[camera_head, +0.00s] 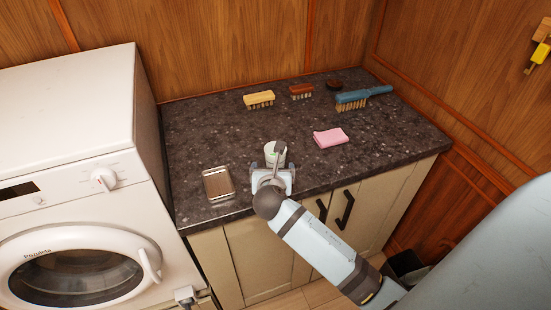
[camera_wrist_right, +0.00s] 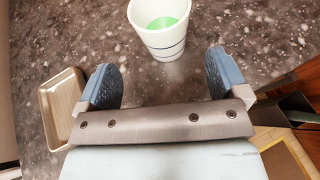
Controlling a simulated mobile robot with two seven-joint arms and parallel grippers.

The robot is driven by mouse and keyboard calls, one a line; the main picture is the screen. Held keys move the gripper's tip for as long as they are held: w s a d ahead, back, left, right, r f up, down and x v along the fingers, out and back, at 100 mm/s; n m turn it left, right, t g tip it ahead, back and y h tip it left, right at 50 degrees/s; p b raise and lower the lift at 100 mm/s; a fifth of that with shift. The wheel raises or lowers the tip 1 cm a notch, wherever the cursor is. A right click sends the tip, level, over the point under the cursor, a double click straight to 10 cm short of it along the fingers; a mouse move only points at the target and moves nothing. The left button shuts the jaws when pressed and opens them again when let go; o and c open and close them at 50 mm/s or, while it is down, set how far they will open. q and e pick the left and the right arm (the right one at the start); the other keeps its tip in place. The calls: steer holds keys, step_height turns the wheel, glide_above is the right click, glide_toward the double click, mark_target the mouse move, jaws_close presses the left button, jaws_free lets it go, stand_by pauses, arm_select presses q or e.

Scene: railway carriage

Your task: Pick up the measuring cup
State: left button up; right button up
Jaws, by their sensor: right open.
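The measuring cup (camera_head: 275,153) is a white cup with thin dark lines around it and something green inside. It stands upright on the dark speckled counter (camera_head: 200,126), near its front edge. In the right wrist view the cup (camera_wrist_right: 160,32) is just beyond the fingertips, roughly centred between them. My right gripper (camera_wrist_right: 162,75) is open and empty, with its two blue pads apart on either side of the space before the cup. In the head view the gripper (camera_head: 273,174) partly hides the cup's lower part. My left gripper is not in view.
A metal tray (camera_head: 218,183) lies left of the cup; a pink cloth (camera_head: 330,138) lies to the right. A yellow brush (camera_head: 259,99), a brown brush (camera_head: 301,91) and a blue-handled brush (camera_head: 362,98) are at the back. A white washing machine (camera_head: 75,150) stands left of the counter.

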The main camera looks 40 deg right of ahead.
steer(key=x, duration=0.7)
steer(key=shift+w+d+f, duration=0.1)
steer(key=shift+d+f, duration=0.1)
steer(key=shift+d, duration=0.15)
steer(key=c, duration=1)
